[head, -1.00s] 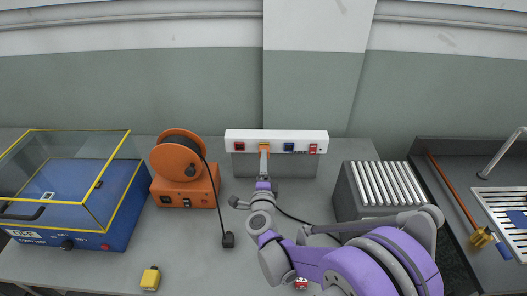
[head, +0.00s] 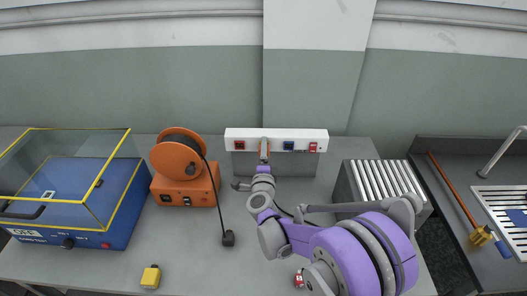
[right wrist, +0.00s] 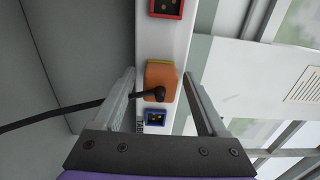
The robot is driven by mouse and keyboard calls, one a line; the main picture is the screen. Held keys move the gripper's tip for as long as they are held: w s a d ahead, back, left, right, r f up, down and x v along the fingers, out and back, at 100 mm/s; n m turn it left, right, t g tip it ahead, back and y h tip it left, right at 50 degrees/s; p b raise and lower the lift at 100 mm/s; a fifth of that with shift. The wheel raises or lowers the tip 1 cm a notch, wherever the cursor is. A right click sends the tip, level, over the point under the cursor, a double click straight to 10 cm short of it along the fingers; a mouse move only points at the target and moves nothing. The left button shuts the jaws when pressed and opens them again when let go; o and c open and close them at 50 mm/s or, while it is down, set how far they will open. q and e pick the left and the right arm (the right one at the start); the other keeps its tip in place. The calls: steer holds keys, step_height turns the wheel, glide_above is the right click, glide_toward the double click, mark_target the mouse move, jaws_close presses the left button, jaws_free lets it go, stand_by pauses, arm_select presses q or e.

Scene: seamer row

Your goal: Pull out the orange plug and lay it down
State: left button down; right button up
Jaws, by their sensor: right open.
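The orange plug (right wrist: 160,76) sits in the white socket strip (head: 276,134) at the back of the bench, with a black cord leaving it to the left in the right wrist view. In the head view my gripper mostly hides it. My right gripper (head: 264,149) is at the strip, open, pointing at the plug. In the right wrist view its two fingers stand on either side of the plug, with gaps visible. My left gripper is out of view.
Red (head: 239,145) and blue (head: 288,146) sockets flank the plug, with a red switch (head: 312,147) further right. An orange cable reel (head: 185,180) stands left, a roller box (head: 383,186) right. A yellow block (head: 150,277) lies near the front.

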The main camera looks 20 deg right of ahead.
steer(key=shift+b, duration=0.35)
stand_by(0.8)
jaws_close()
stand_by(0.4)
steer(key=shift+s+a+f, duration=0.1)
steer(key=shift+s+a, duration=0.05)
steer(key=shift+s, duration=0.15)
steer(key=shift+b+v, duration=0.7)
steer(key=shift+v, duration=1.95)
